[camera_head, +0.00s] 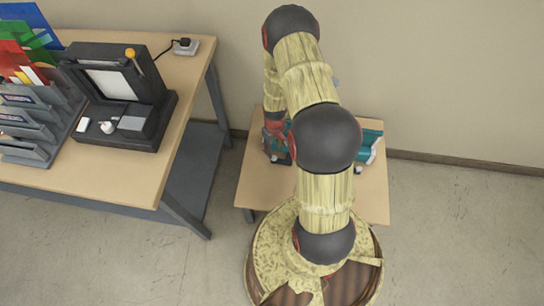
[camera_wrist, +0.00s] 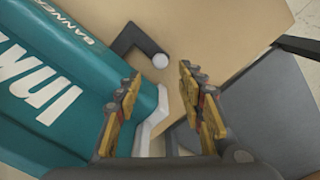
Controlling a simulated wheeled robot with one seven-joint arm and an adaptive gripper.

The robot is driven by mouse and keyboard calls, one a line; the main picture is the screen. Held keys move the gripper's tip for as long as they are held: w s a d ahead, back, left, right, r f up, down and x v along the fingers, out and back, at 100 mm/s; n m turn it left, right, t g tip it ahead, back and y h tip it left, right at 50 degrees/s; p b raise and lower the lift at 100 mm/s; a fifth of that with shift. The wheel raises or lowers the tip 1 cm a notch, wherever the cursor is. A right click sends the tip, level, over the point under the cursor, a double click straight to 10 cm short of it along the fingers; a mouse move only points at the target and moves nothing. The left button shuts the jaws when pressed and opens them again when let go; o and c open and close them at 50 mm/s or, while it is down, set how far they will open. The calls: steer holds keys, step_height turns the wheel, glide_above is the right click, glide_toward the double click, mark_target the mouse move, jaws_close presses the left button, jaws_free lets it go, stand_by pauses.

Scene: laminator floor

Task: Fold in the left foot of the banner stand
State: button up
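The teal banner stand (camera_wrist: 70,85) with white lettering lies on a low wooden table (camera_wrist: 215,40) and fills the left of the wrist view. In the head view its teal right end (camera_head: 369,138) shows, while my arm hides its middle. A pale grey bent piece (camera_wrist: 155,117), perhaps the left foot, sits at the end of the case. A dark L-shaped bar (camera_wrist: 133,37) with a white round knob (camera_wrist: 160,61) is beside the case. My gripper (camera_wrist: 160,75) is open, its fingers apart on either side of the pale piece in the picture; contact cannot be told.
A desk (camera_head: 120,175) stands to the left with a black laminator (camera_head: 125,95), a grey file rack (camera_head: 40,115) and a white power socket (camera_head: 186,46). A grey surface (camera_wrist: 270,110) shows beyond the low table's edge. Floor is clear at right (camera_head: 450,230).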

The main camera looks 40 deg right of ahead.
mark_target(274, 157)
step_height(274, 157, down, 7)
steer(key=shift+f+b, duration=0.15)
steer(key=shift+b, duration=1.1)
steer(key=shift+c, duration=0.3)
jaws_close()
